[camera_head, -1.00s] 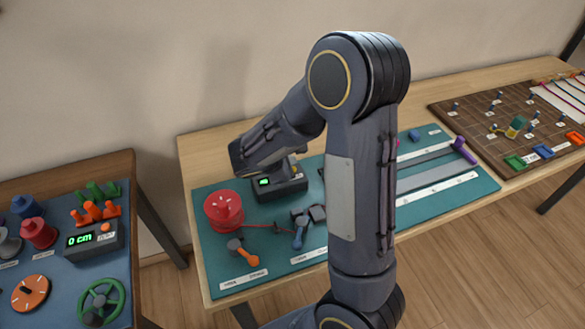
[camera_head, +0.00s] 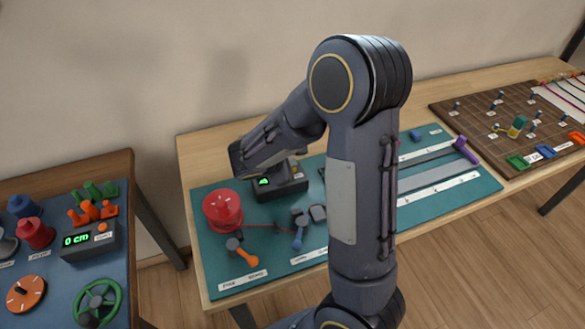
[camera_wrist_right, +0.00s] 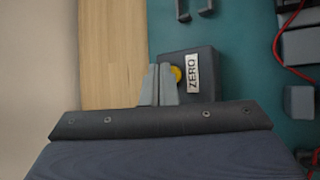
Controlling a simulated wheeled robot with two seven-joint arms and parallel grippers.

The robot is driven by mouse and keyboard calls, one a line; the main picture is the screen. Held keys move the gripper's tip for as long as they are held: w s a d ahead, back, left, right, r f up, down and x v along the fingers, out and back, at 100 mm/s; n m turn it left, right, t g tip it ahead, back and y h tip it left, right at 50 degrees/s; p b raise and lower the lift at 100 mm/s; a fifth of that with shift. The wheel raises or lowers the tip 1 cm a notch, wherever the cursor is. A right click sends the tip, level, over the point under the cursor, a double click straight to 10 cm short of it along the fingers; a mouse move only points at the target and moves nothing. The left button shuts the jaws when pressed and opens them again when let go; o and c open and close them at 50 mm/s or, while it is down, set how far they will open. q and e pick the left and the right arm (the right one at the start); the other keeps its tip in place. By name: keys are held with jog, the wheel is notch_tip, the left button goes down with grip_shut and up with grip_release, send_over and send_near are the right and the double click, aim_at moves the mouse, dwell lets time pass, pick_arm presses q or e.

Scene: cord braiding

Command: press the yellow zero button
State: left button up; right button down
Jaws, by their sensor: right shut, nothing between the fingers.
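The yellow zero button (camera_wrist_right: 176,75) sits on a dark box (camera_wrist_right: 203,92) beside a white ZERO label (camera_wrist_right: 192,74) in the right wrist view. In the head view the same dark box (camera_head: 288,187) shows its green display (camera_head: 263,182) on the teal mat; my arm hides part of it. My right gripper (camera_wrist_right: 159,70) is shut and empty. Its fingertips appear right beside the button and overlap its left edge in the wrist view; I cannot tell whether they touch it. My left gripper is not in view.
A red spool (camera_head: 222,208) stands left of the box, with a red cord running from it. An orange-handled tool (camera_head: 245,256) and a blue one (camera_head: 298,238) lie in front. A second table with a 0 cm display (camera_head: 77,240) stands left.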

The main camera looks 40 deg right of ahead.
jog(key=shift+f+b, duration=0.3)
jog(key=shift+r, duration=0.1)
dwell(0.4)
jog(key=shift+r+p, duration=0.55)
jog(key=shift+r, duration=0.15)
notch_tip(320, 180, up, 5)
jog(key=p, duration=0.3)
jog(key=shift+p, duration=0.3)
jog(key=shift+s, duration=0.1)
dwell(0.6)
